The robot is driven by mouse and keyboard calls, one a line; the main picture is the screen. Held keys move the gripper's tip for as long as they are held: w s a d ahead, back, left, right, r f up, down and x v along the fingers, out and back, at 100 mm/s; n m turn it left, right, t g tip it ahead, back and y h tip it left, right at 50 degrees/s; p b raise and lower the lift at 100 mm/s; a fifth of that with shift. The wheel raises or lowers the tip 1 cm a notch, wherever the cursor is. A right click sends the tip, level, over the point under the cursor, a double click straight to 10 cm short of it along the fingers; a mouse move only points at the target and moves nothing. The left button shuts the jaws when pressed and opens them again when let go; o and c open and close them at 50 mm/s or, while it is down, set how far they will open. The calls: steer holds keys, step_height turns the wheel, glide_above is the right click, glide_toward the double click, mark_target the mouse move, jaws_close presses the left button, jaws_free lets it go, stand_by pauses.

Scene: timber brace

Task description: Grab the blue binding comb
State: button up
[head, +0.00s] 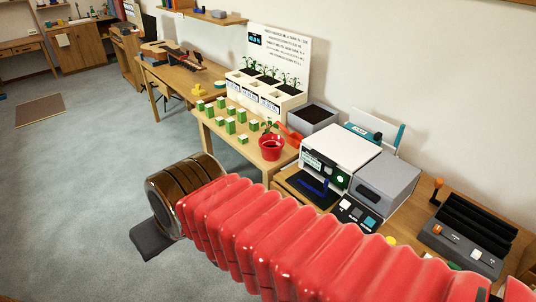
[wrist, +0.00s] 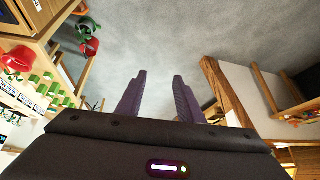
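A dark blue piece (head: 313,185), which looks like the blue binding comb, lies on a black pad at the front of a white machine (head: 340,150) in the head view. It is small there, and its teeth cannot be made out. My gripper (wrist: 158,95) shows in the wrist view with two purple fingers apart and nothing between them. In the head view the dark end of my arm (head: 153,241) is over the floor, left of the benches and well away from the blue piece. I cannot make out the comb in the wrist view.
A red pot with a plant (head: 271,147) and several green-and-white blocks stand on the wooden table left of the machine. A grey box (head: 386,180) adjoins the machine. A dark ridged rack (head: 478,225) is at the right.

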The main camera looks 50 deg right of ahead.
steer(key=w+d+f+m+t+h, duration=0.1)
steer(key=w+d+m, duration=0.1)
steer(key=w+d, duration=0.35)
steer(key=w+d+f+m+t, duration=0.2)
steer(key=w+d+m, duration=0.1)
steer(key=w, duration=0.5)
steer(key=w+d+f+m+h, duration=0.2)
steer(key=d, duration=0.5)
steer(key=w+d+f+m+h, duration=0.3)
steer(key=d, duration=0.4)
steer(key=s+d+f+m+g+h, duration=0.2)
steer(key=s+d+f+h, duration=0.15)
steer(key=d, duration=0.45)
steer(key=s+d+f+m+g+h, duration=0.2)
steer(key=s+d+f+m, duration=0.15)
steer(key=d, duration=0.45)
steer(key=s+d+f+m+g+h, duration=0.1)
steer(key=s+d+f+g, duration=0.2)
steer(key=s, duration=0.3)
steer(key=s+d+f+m+g+h, duration=0.1)
steer(key=s+d+f+g, duration=0.1)
steer(key=s+d, duration=0.4)
steer(key=shift+s+f+m+g, duration=0.35)
steer(key=shift+s+f+g, duration=0.05)
steer(key=shift+s+g, duration=0.3)
steer(key=shift+d, duration=0.1)
steer(key=x, duration=0.8)
steer(key=shift+d, duration=0.35)
steer(key=shift+w, duration=0.1)
